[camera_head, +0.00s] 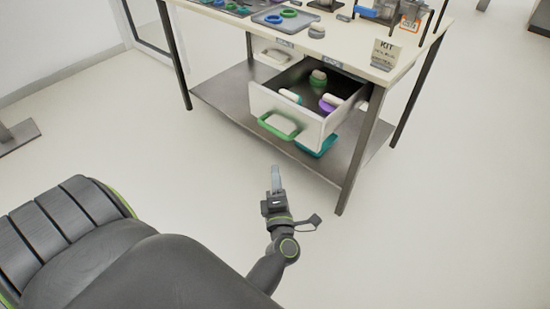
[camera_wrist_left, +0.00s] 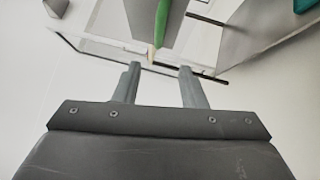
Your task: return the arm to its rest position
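My left gripper (camera_head: 276,174) is in front of the workbench in the head view, over bare floor and apart from the open drawer. In the left wrist view the two fingers of the left gripper (camera_wrist_left: 158,88) stand apart with nothing between them. The drawer (camera_head: 290,115) is pulled out under the bench top and has a green-rimmed handle (camera_head: 270,127) on its front. Part of a green strip (camera_wrist_left: 162,16) shows beyond the fingers in the wrist view. My right gripper is not in either view.
The bench top (camera_head: 345,48) carries trays, rings and a KIT sign (camera_head: 385,54). Several capsule-shaped items lie in the drawer. A teal object (camera_head: 317,147) is on the lower shelf (camera_head: 228,88). A bench leg (camera_head: 360,150) stands to the right. The floor (camera_head: 450,220) at right is clear.

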